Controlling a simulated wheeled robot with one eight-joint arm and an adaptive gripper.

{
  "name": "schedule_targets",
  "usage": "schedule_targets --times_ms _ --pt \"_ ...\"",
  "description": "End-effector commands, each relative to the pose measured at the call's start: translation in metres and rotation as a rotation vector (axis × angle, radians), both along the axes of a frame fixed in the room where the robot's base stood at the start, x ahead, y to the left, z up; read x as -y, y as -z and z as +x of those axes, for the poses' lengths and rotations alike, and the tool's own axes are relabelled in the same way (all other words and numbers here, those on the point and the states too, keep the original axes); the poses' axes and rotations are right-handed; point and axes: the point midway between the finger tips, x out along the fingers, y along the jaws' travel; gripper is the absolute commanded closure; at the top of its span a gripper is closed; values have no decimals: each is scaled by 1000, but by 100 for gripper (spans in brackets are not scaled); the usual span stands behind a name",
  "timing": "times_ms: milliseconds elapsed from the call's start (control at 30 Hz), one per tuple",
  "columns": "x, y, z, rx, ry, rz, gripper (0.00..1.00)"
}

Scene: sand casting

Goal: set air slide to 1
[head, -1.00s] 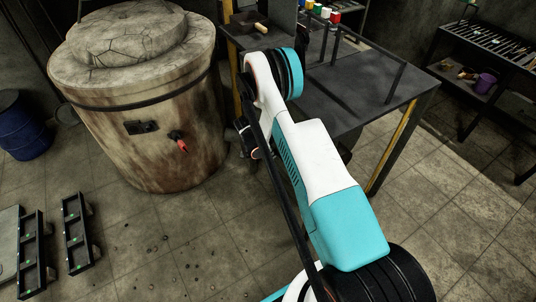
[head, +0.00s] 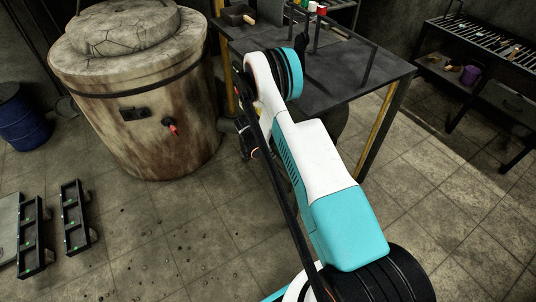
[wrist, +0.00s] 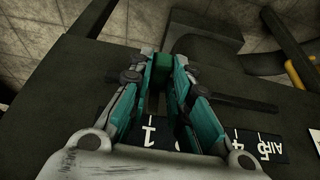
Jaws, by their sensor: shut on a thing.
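In the wrist view, my gripper (wrist: 163,72) is shut on a dark green block (wrist: 161,66), which looks like the air slide's handle. The fingers hide part of it. A black number strip (wrist: 228,134) with white figures runs along the dark panel (wrist: 62,95). My fingers and hand cover the figures between. The handle's exact place along the scale cannot be told. In the head view my gripper is hidden by my arm.
A large stained furnace (head: 150,95) with a red handle stands left of my arm. A dark metal table (head: 325,85) is beyond my arm. A blue barrel (head: 22,118) and black racks (head: 75,218) stand at the left. Tiled floor is clear at the lower right.

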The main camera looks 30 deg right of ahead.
Motion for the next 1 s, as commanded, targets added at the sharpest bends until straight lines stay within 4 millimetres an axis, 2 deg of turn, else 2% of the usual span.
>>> schedule_targets --times_ms 133,167,200,233,667,767,1000 --pt "0 0 0 1 0 0 100" --pt "0 0 0 1 0 0 75" --pt "0 0 0 1 0 0 66" --pt "0 0 0 1 0 0 62" --pt "-3 -6 0 1 -1 0 62" --pt "-7 -17 0 0 -2 0 62" --pt "-25 -59 -1 1 -1 0 62"
